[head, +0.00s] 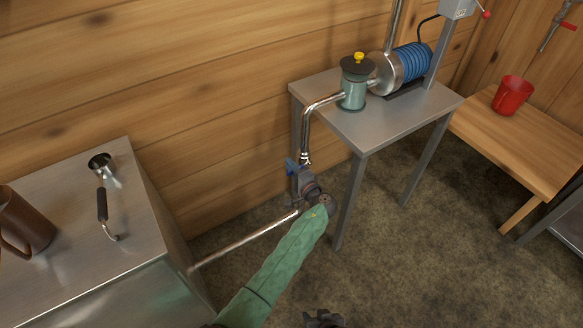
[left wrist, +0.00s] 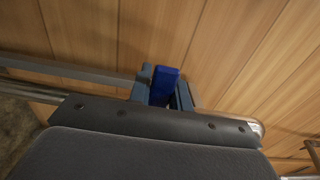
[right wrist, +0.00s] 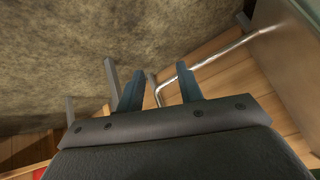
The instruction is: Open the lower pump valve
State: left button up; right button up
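The lower pump valve's blue handle (head: 289,165) shows on the pipe below the pump table, partly hidden by my left gripper (head: 294,173). In the left wrist view, the blue handle (left wrist: 164,84) sits between the two fingers of my left gripper (left wrist: 163,95), which are close against its sides. The valve body is mostly hidden behind the gripper, and I cannot tell the handle's angle to the pipe. My right gripper (right wrist: 158,85) is open and empty over the floor. Only its top shows at the bottom edge of the head view (head: 324,319).
The grey pump table (head: 385,125) carries a green-grey canister (head: 354,92) and a blue motor (head: 411,63). A metal pipe (head: 245,240) runs low to the steel cabinet (head: 75,225) on the left. Floor in front is clear.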

pick_arm(q)
grip_shut()
